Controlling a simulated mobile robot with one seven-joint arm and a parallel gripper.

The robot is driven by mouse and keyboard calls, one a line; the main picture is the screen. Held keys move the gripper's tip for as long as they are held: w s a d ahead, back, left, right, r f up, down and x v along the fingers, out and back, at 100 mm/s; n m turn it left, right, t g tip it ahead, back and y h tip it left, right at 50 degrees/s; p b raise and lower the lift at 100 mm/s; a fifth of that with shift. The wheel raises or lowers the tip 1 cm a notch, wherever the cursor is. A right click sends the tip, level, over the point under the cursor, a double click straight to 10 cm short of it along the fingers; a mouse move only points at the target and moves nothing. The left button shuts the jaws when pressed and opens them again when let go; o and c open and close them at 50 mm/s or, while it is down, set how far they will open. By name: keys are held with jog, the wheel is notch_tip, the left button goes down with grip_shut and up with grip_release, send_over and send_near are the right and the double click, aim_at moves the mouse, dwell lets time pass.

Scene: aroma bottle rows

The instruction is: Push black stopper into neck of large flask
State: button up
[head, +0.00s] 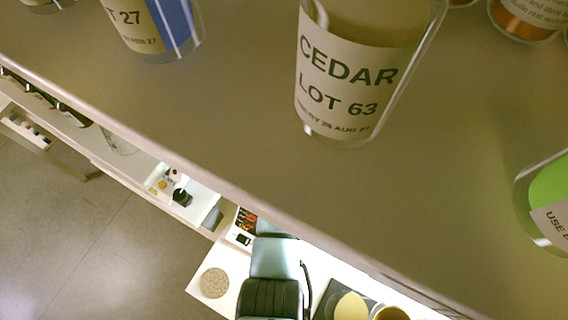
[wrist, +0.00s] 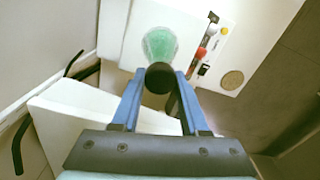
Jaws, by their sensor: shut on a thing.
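In the wrist view, the blue fingers of my gripper (wrist: 158,84) are closed on the black stopper (wrist: 159,76). Just beyond the stopper is a glass flask (wrist: 160,44) with green contents, standing on a white surface. The stopper lies in line with the flask and covers its near end. I cannot tell whether the stopper is inside the neck, touching it or still above it. In the head view I cannot make out the flask or stopper.
A speckled round disc (wrist: 232,80) and a small red ball (wrist: 201,53) lie right of the flask. A white block (wrist: 65,118) is at left. In the head view, a shelf with a CEDAR bottle (head: 345,75) and other bottles fills the foreground; the disc (head: 215,282) shows below.

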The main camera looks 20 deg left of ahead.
jog(key=o, duration=1.2)
notch_tip(320, 180, up, 7)
jog(key=p, duration=0.7)
